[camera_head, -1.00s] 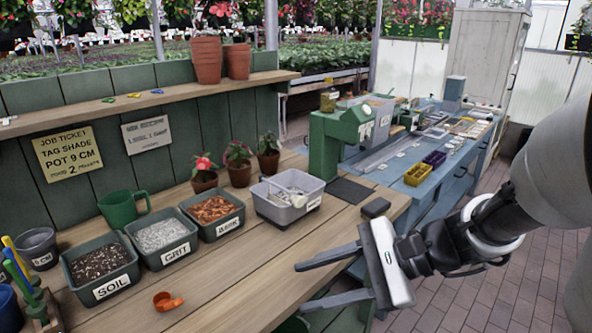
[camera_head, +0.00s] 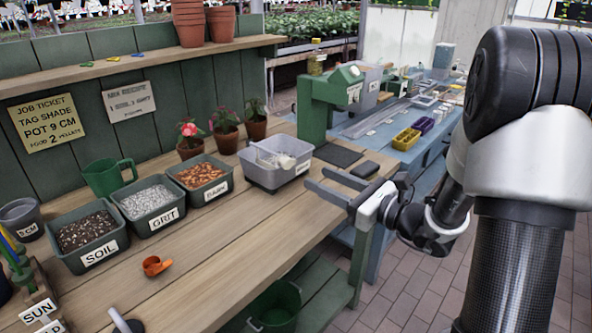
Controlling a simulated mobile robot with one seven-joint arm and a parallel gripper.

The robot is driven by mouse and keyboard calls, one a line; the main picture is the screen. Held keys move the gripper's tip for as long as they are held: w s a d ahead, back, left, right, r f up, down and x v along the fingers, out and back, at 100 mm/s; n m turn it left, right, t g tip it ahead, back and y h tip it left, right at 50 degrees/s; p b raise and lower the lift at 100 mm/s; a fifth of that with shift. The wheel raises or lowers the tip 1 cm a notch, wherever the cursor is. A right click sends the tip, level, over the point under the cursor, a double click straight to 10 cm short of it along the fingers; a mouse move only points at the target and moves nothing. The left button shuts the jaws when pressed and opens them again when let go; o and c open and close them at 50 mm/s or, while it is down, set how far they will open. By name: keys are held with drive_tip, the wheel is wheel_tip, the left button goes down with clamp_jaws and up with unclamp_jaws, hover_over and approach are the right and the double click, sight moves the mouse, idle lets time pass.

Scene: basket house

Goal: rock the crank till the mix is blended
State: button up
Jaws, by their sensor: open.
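No crank is clearly recognisable. A green machine (camera_head: 328,103) stands at the far right end of the wooden bench. In front of it is a grey tub (camera_head: 270,178) with a whitish scoop-like thing inside; its contents are hard to make out. Bins labelled SOIL (camera_head: 91,257), GRIT (camera_head: 160,223) and a third with orange-brown bark-like chips (camera_head: 203,194) stand in a row to its left. My gripper (camera_head: 314,178) is open and empty, its fingers pointing left, near the bench's right edge beside the grey tub.
A green jug (camera_head: 108,178) and several potted plants (camera_head: 224,142) stand behind the bins. A dark mat (camera_head: 339,155) and small dark block (camera_head: 365,169) lie near the right edge. The bench front is mostly clear.

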sight(290, 165)
drive_tip(key=x, duration=0.8)
drive_tip(key=shift+w+a+b, duration=0.25)
drive_tip(key=shift+a+b, duration=0.05)
drive_tip(key=shift+b, duration=0.1)
clamp_jaws()
